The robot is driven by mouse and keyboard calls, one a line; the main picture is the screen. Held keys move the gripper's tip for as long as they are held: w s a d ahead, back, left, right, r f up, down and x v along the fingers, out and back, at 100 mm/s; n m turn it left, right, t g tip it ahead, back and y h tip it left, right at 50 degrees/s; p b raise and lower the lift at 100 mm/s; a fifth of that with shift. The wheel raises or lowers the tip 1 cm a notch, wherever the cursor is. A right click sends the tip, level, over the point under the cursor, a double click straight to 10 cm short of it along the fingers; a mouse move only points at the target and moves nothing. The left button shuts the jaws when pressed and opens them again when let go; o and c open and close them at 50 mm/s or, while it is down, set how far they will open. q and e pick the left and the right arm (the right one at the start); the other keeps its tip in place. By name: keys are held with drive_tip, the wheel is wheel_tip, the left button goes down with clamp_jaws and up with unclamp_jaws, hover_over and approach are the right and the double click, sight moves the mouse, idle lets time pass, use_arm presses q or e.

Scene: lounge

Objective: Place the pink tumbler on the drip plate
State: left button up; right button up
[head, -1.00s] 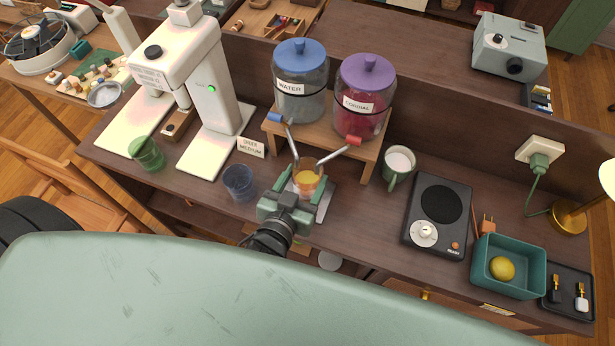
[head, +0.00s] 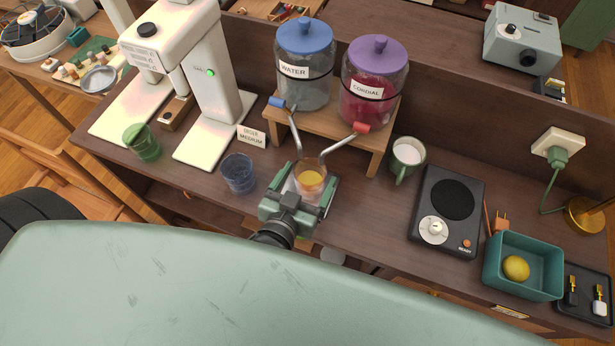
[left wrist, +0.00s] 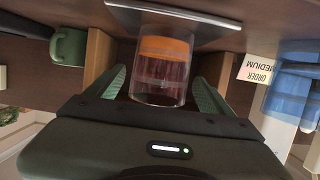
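The pink tumbler (head: 310,178), clear and pinkish with an orange layer at its bottom, stands upright below the two dispenser spouts. In the left wrist view, which is upside down, the tumbler (left wrist: 162,72) has its base against the flat grey drip plate (left wrist: 170,17) and appears to rest on it. My left gripper (head: 309,183) is open around the tumbler, one green finger on each side, with a small gap visible on at least one side. The gripper hides much of the plate in the head view. My right gripper is not in view.
The water (head: 304,75) and cordial (head: 373,90) dispensers stand on a wooden stand behind. A blue tumbler (head: 238,175) and order card (head: 252,136) are left; a green tumbler (head: 143,143) is farther left.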

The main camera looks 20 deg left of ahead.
use_arm(q)
drive_tip(key=shift+r, duration=0.15)
drive_tip(key=b+v, duration=0.1)
drive_tip(key=v, duration=0.7)
drive_tip(key=shift+s+b, duration=0.2)
drive_tip(key=shift+b, duration=0.15)
drive_tip(key=shift+p+v, duration=0.8)
drive_tip(key=shift+v, duration=1.1)
